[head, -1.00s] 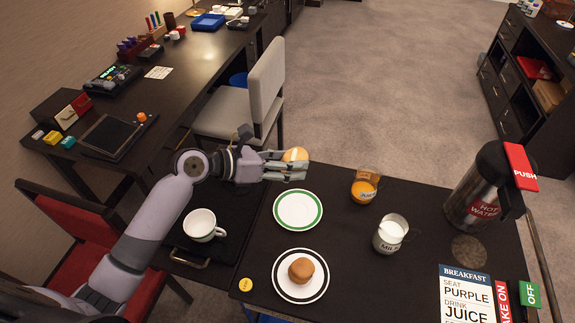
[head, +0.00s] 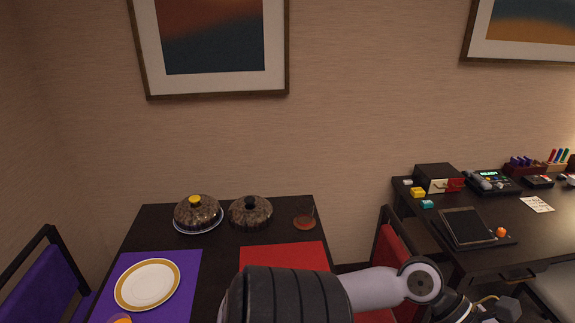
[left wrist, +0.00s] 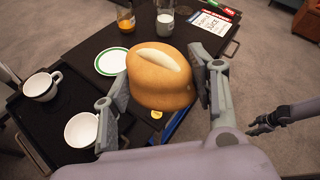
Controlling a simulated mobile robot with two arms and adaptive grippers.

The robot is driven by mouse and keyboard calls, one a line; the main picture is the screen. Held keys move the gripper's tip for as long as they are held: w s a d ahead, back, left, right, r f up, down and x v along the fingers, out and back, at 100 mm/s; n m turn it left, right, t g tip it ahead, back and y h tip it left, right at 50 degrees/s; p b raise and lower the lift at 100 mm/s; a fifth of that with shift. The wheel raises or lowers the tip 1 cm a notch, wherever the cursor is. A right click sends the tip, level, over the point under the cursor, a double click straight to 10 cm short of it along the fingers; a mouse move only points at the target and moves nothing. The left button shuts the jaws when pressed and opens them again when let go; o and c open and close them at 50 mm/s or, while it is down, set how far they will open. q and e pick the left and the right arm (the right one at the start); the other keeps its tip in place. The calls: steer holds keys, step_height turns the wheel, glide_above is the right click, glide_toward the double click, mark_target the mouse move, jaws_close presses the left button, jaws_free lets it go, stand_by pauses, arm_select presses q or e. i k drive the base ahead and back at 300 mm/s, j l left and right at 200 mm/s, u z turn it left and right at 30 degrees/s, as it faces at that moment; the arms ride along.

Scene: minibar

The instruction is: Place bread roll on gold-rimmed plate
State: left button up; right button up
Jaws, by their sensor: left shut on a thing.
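In the left wrist view my left gripper (left wrist: 158,95) is shut on a golden-brown bread roll (left wrist: 160,75) with a pale split top, held in the air above a dark surface. The gold-rimmed plate (head: 147,285) is empty and lies on a purple placemat (head: 190,262) at the lower left of the head view, far from the roll. In the head view my left arm reaches right, and its gripper is cut off by the bottom edge. In the left wrist view my right gripper (left wrist: 265,124) is at the right edge, away from the roll; its jaw state is unclear.
Two dark domed items, one on a plate (head: 198,216) and one beside it (head: 250,211), stand at the dark table's back. A red placemat (head: 285,256) is partly behind my arm. The wrist view shows a green-rimmed plate (left wrist: 111,61), two white cups, and juice and milk containers.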

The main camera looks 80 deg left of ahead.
mark_target(149, 286)
steer(key=k+j+u, duration=0.25)
steer(key=k+j, duration=0.2)
steer(key=k+j+u, duration=0.3)
steer(key=k+j, duration=0.2)
steer(key=u, duration=2.1)
